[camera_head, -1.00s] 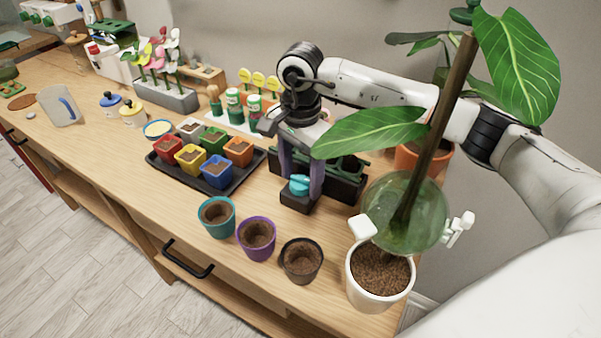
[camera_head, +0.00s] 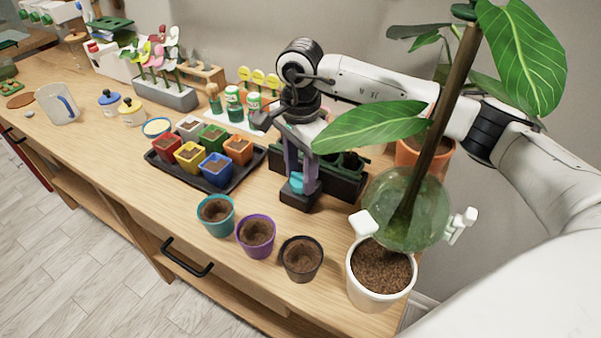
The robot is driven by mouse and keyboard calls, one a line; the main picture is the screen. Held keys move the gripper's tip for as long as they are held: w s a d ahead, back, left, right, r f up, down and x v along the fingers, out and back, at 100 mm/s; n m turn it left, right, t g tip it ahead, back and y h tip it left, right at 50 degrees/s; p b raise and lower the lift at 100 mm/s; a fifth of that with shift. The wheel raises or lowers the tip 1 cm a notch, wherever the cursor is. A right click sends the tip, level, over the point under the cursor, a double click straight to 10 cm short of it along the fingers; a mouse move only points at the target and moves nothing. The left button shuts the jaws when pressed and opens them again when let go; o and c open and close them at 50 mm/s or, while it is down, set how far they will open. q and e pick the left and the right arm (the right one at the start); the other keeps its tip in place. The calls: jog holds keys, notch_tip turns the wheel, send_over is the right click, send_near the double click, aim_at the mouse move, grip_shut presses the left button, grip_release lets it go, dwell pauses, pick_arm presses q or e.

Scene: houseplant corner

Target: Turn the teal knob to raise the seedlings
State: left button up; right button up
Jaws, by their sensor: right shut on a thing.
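The teal knob (camera_head: 296,184) sits on a small dark base at the front of a black planter box (camera_head: 340,188). My right gripper (camera_head: 300,181) reaches down from above with its fingers shut on the knob. The near finger covers part of the knob. Small dark green seedlings (camera_head: 349,160) show at the top of the box, partly hidden behind my gripper. How high they stand is hard to tell. My left gripper is not in view.
A teal pot (camera_head: 216,228), a purple pot (camera_head: 257,250) and a black pot (camera_head: 301,272) stand along the front edge. A black tray (camera_head: 245,176) of coloured pots is to the left. A white pot (camera_head: 378,303) with a tall leafy plant stands at the right, before my arm.

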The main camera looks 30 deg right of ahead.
aim_at(301, 176)
jog(key=o, duration=1.1)
jog(key=shift+r, duration=0.1)
notch_tip(301, 176, up, 10)
jog(key=shift+r+b, duration=0.1)
jog(key=shift+b, duration=0.6)
notch_tip(301, 176, down, 10)
jog(key=shift+f+p, duration=0.25)
jog(key=shift+p, duration=0.5)
jog(key=shift+r+n, duration=0.1)
jog(key=shift+n, duration=0.7)
